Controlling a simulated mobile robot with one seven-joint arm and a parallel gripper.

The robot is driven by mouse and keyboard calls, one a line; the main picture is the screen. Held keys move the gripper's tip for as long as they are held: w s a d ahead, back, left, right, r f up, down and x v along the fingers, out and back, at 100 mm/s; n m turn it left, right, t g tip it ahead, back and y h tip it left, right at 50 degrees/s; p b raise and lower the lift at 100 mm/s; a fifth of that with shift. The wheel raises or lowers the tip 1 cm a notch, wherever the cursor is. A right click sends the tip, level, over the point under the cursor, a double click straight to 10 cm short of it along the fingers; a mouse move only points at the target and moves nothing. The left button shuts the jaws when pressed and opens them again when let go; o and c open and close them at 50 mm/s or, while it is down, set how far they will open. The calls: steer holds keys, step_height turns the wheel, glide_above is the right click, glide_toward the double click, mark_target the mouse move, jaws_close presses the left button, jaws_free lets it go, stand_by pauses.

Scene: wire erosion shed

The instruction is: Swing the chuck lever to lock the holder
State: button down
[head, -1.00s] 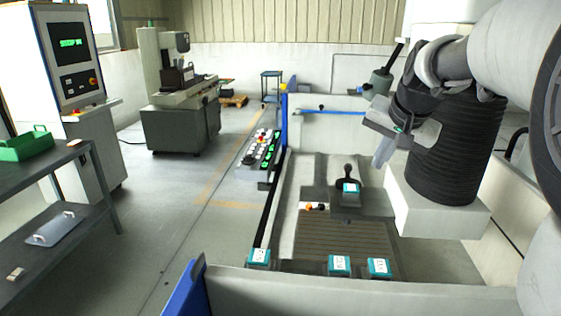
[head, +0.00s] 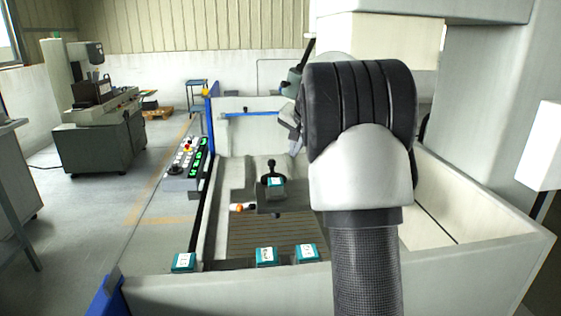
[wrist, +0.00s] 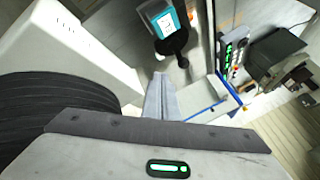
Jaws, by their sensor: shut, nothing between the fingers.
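A dark chuck block (head: 292,199) stands in the machine tank, with a teal block with a white label (head: 275,182) on it, likely the holder. A black upright handle with a round knob (head: 271,164) stands just behind the label; in the wrist view the knob (wrist: 176,42) is beside the teal block (wrist: 165,20). A short lever with an orange end (head: 238,207) sticks out left of the chuck; which is the chuck lever I cannot tell. My gripper (wrist: 160,92) is shut and empty, apart from knob and block. In the head view my arm mostly hides it.
Several teal labelled blocks (head: 266,256) sit along the tank's front edge. The tank wall (head: 480,258) closes the front and right. Floor at left is open.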

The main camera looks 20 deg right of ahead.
steer(key=p, duration=0.1)
glide_toward(280, 175)
steer(key=w+d+f, duration=0.2)
steer(key=f, duration=0.1)
steer(key=shift+w+d, duration=0.3)
steer(key=shift+w, duration=0.05)
steer(key=shift+w+a+r+p, duration=0.1)
steer(key=shift+w+a+p, duration=0.1)
steer(key=shift+w+a, duration=0.25)
steer(key=shift+w+a+r+p, duration=0.1)
steer(key=shift+w+a+p, duration=0.1)
steer(key=shift+w, duration=0.4)
steer(key=shift+w+a+f, duration=0.1)
steer(key=shift+w+a, duration=0.15)
steer(key=shift+w, duration=0.25)
